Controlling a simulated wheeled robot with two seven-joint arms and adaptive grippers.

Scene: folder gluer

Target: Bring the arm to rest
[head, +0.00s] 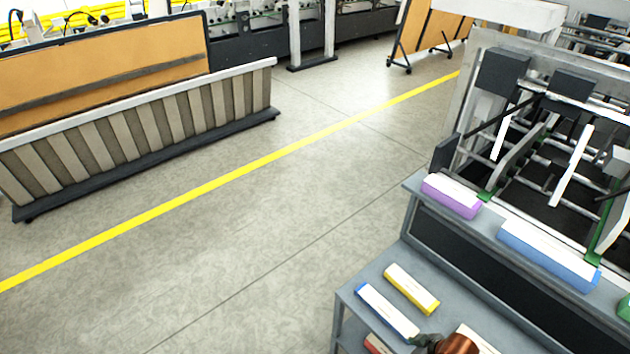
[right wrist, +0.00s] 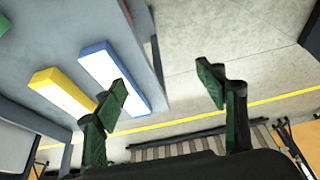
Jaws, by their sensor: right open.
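My right gripper (right wrist: 165,95) is open in the right wrist view, with its two green fingers wide apart and nothing between them. Its left finger overlaps the blue-edged box in that picture; I cannot tell the gap between them. In the head view a dark green and copper-coloured part of my right arm shows at the bottom edge, by the lower shelf (head: 357,284). My left gripper is in neither view.
The shelf holds a yellow box (head: 411,288) and a blue box (head: 387,312). A purple box (head: 451,196) and a long blue box (head: 547,254) lie on the upper ledge before the machine (head: 545,140). Open floor (head: 230,240) with a yellow line lies left.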

